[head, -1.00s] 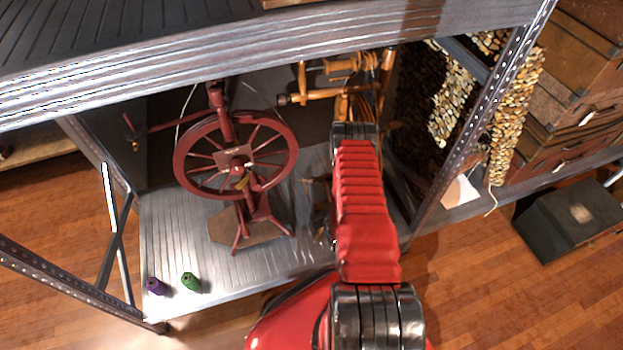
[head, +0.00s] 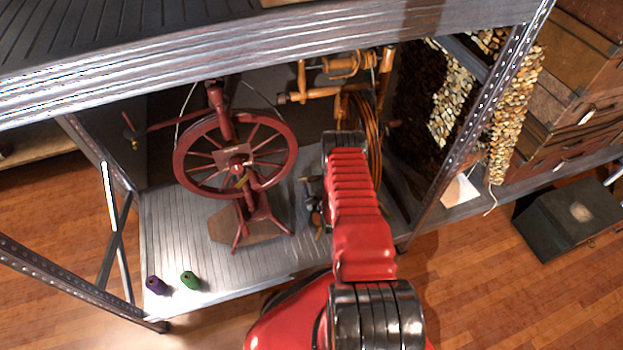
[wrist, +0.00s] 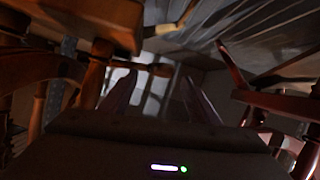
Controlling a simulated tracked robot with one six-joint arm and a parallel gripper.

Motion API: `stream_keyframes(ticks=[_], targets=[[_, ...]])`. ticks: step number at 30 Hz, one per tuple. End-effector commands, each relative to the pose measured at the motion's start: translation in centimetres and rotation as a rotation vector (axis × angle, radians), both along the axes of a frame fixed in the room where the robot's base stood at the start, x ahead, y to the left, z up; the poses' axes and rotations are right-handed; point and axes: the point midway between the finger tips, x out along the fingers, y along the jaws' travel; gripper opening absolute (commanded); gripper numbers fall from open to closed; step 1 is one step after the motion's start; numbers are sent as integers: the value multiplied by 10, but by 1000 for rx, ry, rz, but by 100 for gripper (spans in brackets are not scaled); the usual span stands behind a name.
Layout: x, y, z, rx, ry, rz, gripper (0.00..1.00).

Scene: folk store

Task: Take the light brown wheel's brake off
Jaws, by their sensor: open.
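The light brown wheel (head: 372,115) stands at the back right of the metal shelf in the head view, behind my red arm, which hides its lower part. Light brown wooden parts (wrist: 85,20) fill the upper left of the wrist view. A stick with a pale tan end (wrist: 172,28) shows at the top there; I cannot tell whether it is the brake. My gripper (wrist: 160,98) is open, its two dark fingers apart with nothing seen between them. It is low among the wooden parts, between the two wheels. The wrist view is dark and blurred.
A dark red spinning wheel (head: 235,155) stands left of my arm; its red legs (wrist: 285,100) are close on the right of the wrist view. Purple (head: 155,285) and green (head: 190,280) spools stand at the shelf's front left. A shelf post (head: 480,125) rises on the right.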

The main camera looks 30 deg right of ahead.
Motion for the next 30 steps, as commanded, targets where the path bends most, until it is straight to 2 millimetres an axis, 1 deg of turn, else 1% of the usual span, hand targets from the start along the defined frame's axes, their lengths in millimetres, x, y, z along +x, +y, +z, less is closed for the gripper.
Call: stream_keyframes(ticks=[3, 9, 15, 19, 27, 30], targets=[[12, -4, -5, 0, -2, 0, 56], [31, -11, -13, -1, -2, -1, 56], [44, -16, -19, 0, 0, -1, 56], [48, -17, -20, 0, 0, -1, 56], [48, -17, -20, 0, 0, -2, 56], [48, -17, -20, 0, 0, -2, 49]])
